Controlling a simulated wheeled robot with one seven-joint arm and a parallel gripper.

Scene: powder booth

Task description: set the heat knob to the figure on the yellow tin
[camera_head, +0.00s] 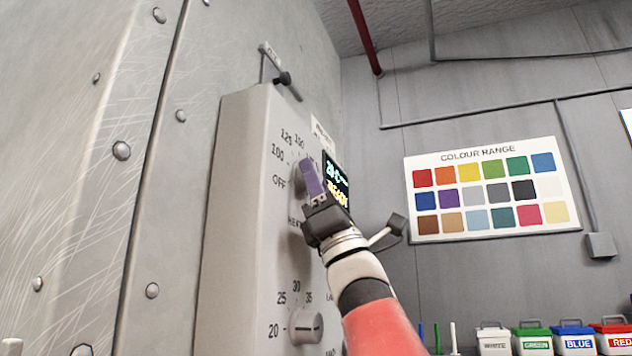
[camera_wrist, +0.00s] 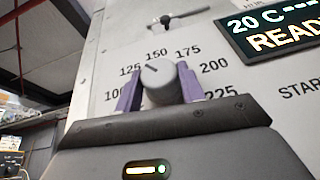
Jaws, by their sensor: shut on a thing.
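The heat knob (camera_wrist: 163,84) is a grey round knob on the control box, ringed by figures from 100 to 225 in the wrist view. Its dark pointer line sits between 125 and 150, nearer 150. My gripper (camera_wrist: 162,92) is shut on the knob, with one purple finger on each side. In the head view my gripper (camera_head: 313,182) covers most of the heat knob (camera_head: 297,178); OFF, 100, 125 and 150 show beside it. No yellow tin shows in either view, and its figure cannot be read.
A lit display (camera_head: 337,182) beside the heat knob reads 20 C and READY. A second knob (camera_head: 306,325), marked 20 to 35, is below. White, green, blue and red tubs (camera_head: 578,341) stand at the lower right. A colour chart (camera_head: 490,230) hangs on the back wall.

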